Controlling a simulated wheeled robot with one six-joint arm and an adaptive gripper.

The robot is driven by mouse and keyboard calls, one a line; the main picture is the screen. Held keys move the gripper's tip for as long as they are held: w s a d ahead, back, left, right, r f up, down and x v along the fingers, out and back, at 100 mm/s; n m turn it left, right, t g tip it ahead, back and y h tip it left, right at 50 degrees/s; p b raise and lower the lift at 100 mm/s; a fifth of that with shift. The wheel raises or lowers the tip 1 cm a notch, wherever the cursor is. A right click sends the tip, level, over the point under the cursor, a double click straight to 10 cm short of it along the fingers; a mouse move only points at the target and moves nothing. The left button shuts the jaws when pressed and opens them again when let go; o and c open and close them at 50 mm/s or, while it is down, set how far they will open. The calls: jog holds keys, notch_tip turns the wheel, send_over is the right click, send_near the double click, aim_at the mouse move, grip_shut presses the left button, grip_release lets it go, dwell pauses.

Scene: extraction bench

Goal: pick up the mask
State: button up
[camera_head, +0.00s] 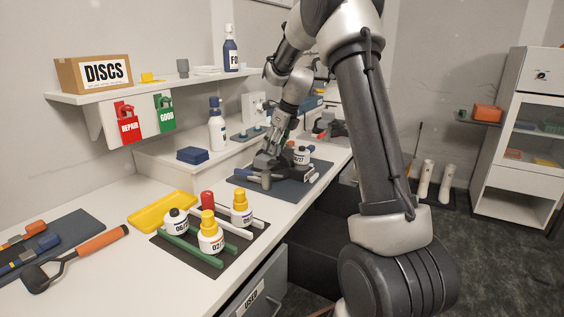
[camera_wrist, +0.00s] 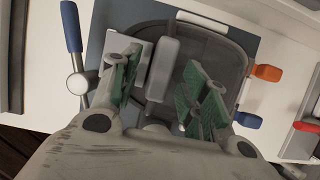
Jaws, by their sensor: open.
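My gripper (camera_wrist: 160,88) is open, its green-padded fingers spread on both sides of an upright light grey block (camera_wrist: 163,67). The block stands in front of a dark grey, rounded shell (camera_wrist: 222,52), which may be the mask; I cannot tell for certain. No contact between fingers and block is clear. In the head view my gripper (camera_head: 273,148) points down over a grey item (camera_head: 265,161) on the dark blue mat (camera_head: 290,189). The gripper partly hides that item. A blue-handled lever (camera_wrist: 71,27) lies left of the fingers in the wrist view.
A white labelled bottle (camera_head: 301,156) stands close right of my gripper. Several capped bottles, including one with a yellow cap (camera_head: 211,239), stand on a nearer dark mat (camera_head: 190,258). A blue block (camera_head: 193,155) and a spray bottle (camera_head: 217,132) sit on the raised ledge behind.

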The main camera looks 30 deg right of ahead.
grip_shut()
jog(key=shift+r, duration=0.1)
